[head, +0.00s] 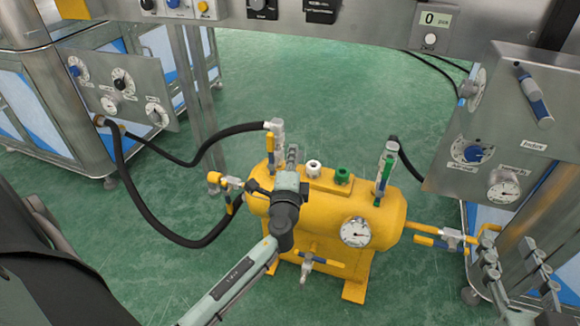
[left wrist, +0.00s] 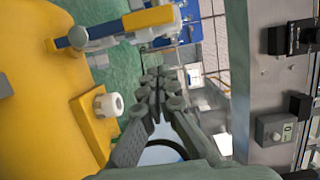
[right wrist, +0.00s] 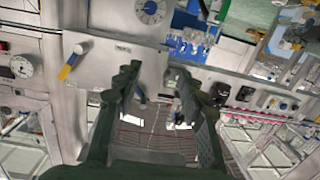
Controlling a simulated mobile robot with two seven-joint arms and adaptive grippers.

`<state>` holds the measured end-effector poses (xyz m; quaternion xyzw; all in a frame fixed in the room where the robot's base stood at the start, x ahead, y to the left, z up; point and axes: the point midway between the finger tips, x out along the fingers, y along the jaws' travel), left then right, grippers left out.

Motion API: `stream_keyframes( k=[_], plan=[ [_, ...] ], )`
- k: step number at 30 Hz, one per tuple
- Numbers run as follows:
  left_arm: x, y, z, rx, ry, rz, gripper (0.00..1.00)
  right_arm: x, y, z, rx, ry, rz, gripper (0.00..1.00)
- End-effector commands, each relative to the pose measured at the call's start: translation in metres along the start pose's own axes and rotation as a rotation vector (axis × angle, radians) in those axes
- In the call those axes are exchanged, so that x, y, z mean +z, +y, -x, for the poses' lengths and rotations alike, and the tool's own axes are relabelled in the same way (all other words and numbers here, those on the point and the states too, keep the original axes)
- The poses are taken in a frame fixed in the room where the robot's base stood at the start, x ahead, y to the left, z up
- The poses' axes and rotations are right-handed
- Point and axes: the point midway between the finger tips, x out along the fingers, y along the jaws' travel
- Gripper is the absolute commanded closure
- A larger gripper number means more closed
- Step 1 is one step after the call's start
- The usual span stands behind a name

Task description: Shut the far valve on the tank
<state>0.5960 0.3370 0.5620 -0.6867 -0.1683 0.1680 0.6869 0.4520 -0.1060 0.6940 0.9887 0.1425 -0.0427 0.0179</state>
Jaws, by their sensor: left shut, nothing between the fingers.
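The yellow tank (head: 325,212) stands on the floor, with several valves. A valve with a yellow lever (head: 270,152) rises upright at its back left, under a black hose. A green-levered valve (head: 383,178) stands at the back right. My left gripper (head: 292,153) is shut and empty, just right of the yellow-levered valve and apparently apart from it. In the left wrist view, a yellow-and-blue lever (left wrist: 120,26) lies beyond the shut fingers (left wrist: 162,80); which valve it belongs to is unclear. My right gripper (head: 515,268) is open and empty at the lower right; its fingers show apart (right wrist: 158,82).
White (head: 313,168) and green (head: 342,175) fittings top the tank, near my left gripper. A side valve (head: 225,183), a front valve (head: 318,262), a right pipe valve (head: 438,238) and a gauge (head: 355,232) stick out. Black hoses (head: 195,160) run left. Panels flank both sides.

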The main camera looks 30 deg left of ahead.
Motion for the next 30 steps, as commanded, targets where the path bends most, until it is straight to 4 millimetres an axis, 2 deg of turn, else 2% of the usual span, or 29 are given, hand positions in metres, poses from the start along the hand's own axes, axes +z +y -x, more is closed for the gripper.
stream_keyframes(
  k=[3, 9, 23, 30],
  plan=[
    [0.021, 0.000, -0.004, 0.000, -0.001, -0.005, 1.00, 0.011, 0.005, 0.001, 0.011, -0.057, 0.008, 0.60],
    [0.037, 0.000, -0.008, 0.001, 0.000, -0.001, 1.00, 0.021, 0.010, 0.002, 0.020, -0.101, 0.014, 0.60],
    [0.039, 0.000, -0.009, 0.002, 0.000, 0.004, 1.00, 0.023, 0.011, 0.003, 0.021, -0.110, 0.014, 0.60],
    [0.037, -0.001, -0.021, 0.012, -0.001, 0.049, 1.00, 0.025, 0.011, 0.003, 0.023, -0.121, 0.015, 0.60]
  ],
)
